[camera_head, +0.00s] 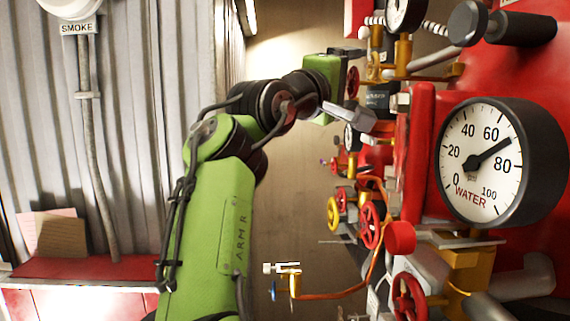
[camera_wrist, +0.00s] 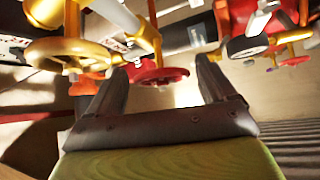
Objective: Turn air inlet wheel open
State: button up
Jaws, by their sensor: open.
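My gripper (camera_head: 360,86) reaches toward the red panel in the head view, its jaws spread. In the wrist view my gripper (camera_wrist: 162,68) is open, one finger to each side of a red wheel (camera_wrist: 160,76). That wheel sits on brass piping, between or just beyond the fingertips; contact cannot be told. A red wheel (camera_head: 353,82) also shows beside my gripper in the head view. A yellow wheel (camera_wrist: 68,55) is left of the left finger in the wrist view. No label shows which wheel is the air inlet, and I cannot tell.
A large water gauge (camera_head: 490,162) stands out from the panel at right. Lower down are a yellow wheel (camera_head: 334,213), red wheels (camera_head: 370,224) (camera_head: 409,297) and an orange hose (camera_head: 335,295). A black gauge (camera_wrist: 246,46) is near the right finger. Corrugated wall (camera_head: 135,110) is at left.

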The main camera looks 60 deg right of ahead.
jog(key=m+g+h+b, duration=0.1)
jog(key=m, duration=0.1)
jog(key=f+m+g+b, duration=0.1)
jog(key=m, duration=0.1)
jog(key=shift+d+f+g+h, duration=0.1)
jog(key=shift+d+g+h, duration=0.1)
jog(key=shift+g+h, duration=0.15)
jog(key=m+g, duration=0.2)
jog(key=shift+r+m+h, duration=0.25)
jog(key=shift+m+h, duration=0.05)
jog(key=shift+h, duration=0.05)
jog(key=m+g, duration=0.3)
jog(key=m, duration=0.1)
jog(key=shift+w+a+r+g, duration=0.1)
jog(key=shift+r+g, duration=0.2)
jog(key=shift+g, duration=0.05)
jog(key=m+g+y+p, duration=0.1)
jog(key=m+g, duration=0.1)
jog(key=m, duration=0.1)
jog(key=m+g+y, duration=0.2)
jog(key=m+g, duration=0.1)
jog(key=shift+r+m+p, duration=0.2)
jog(key=shift+m+p, duration=0.1)
jog(key=shift+p, duration=0.1)
jog(key=b+v, duration=0.8)
jog(key=v, duration=0.7)
jog(key=shift+w+a+f+y, duration=0.15)
jog(key=shift+a+f+y, duration=0.1)
jog(key=shift+y, duration=0.05)
